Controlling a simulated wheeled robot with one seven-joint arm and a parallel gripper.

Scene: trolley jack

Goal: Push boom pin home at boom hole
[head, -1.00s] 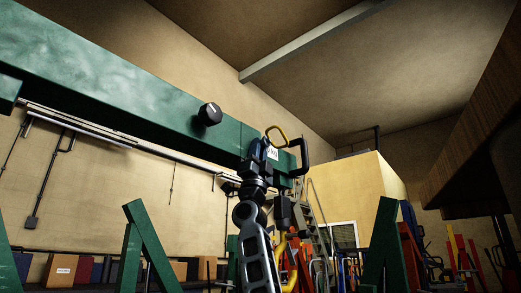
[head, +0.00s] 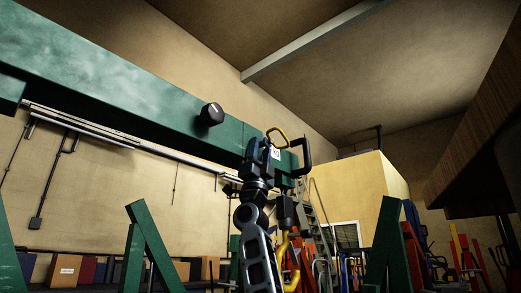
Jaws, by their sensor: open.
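The green boom (head: 120,85) slants down across the upper left to its end near the middle. A black knob-headed part (head: 211,114) sticks out of the boom's near face. A yellow loop (head: 278,135), perhaps the boom pin's handle, shows at the boom's end, by a small white label (head: 276,153). My gripper (head: 261,146) is raised upright in front of the boom's end, just left of the loop. It is open. Whether it touches the loop or the boom I cannot tell. The boom hole is not distinguishable; my gripper covers part of that area.
A black bent handle (head: 304,156) stands at the boom's end, right of my gripper. Green slanted legs (head: 150,245) rise on the left and right (head: 388,245). A dark wooden surface (head: 480,130) overhangs at the right. A ladder and coloured tools stand behind.

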